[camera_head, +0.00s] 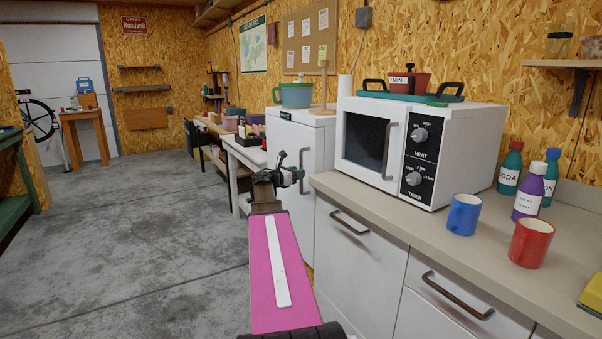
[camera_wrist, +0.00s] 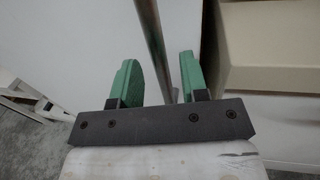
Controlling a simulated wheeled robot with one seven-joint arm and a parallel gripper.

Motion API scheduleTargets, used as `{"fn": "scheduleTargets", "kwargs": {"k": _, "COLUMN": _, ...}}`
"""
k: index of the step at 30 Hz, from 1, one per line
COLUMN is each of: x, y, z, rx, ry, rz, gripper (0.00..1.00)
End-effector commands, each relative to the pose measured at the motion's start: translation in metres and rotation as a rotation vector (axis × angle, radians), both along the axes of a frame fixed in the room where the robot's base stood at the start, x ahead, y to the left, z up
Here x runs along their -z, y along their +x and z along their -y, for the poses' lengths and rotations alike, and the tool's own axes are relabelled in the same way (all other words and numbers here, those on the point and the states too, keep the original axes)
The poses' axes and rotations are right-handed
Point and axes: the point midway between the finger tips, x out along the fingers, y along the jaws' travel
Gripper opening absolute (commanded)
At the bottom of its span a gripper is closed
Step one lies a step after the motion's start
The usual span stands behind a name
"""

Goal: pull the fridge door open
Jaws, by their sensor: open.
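The white fridge (camera_head: 313,180) stands left of the microwave, and its door looks shut. Its upright metal handle (camera_head: 303,157) is on the door front. My gripper (camera_head: 298,173) is at the handle's height, in front of the door. In the wrist view my gripper (camera_wrist: 160,65) has its two green fingers apart, with the handle bar (camera_wrist: 153,35) running between them. The bar's lower end is hidden behind the dark gripper plate. I see clear gaps between the bar and both fingers in the picture; I cannot tell whether they touch.
A white microwave (camera_head: 420,148) stands on the counter (camera_head: 400,222) right of the fridge. The counter edge (camera_wrist: 265,80) is close on the gripper's right. A teal pot (camera_head: 295,95) sits on the fridge. Blue (camera_head: 463,214) and red mugs (camera_head: 530,243) stand on the counter. Open floor (camera_head: 150,230) lies left.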

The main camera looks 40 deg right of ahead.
Motion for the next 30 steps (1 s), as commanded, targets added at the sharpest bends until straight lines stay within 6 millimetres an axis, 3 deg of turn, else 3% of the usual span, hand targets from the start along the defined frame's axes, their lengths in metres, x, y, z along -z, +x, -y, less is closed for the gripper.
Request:
{"fn": "scheduleTargets", "kwargs": {"k": 6, "x": 0.000, "y": 0.002, "z": 0.022, "rx": 0.001, "ry": 0.000, "rz": 0.001, "gripper": 0.41}}
{"fn": "scheduleTargets", "kwargs": {"k": 17, "x": 0.000, "y": 0.002, "z": 0.026, "rx": 0.000, "ry": 0.000, "rz": 0.001, "gripper": 0.41}}
{"fn": "scheduleTargets", "kwargs": {"k": 21, "x": 0.000, "y": 0.002, "z": 0.026, "rx": 0.000, "ry": 0.000, "rz": 0.001, "gripper": 0.00}}
{"fn": "scheduleTargets", "kwargs": {"k": 30, "x": 0.000, "y": 0.004, "z": 0.022, "rx": 0.004, "ry": 0.001, "rz": 0.001, "gripper": 0.00}}
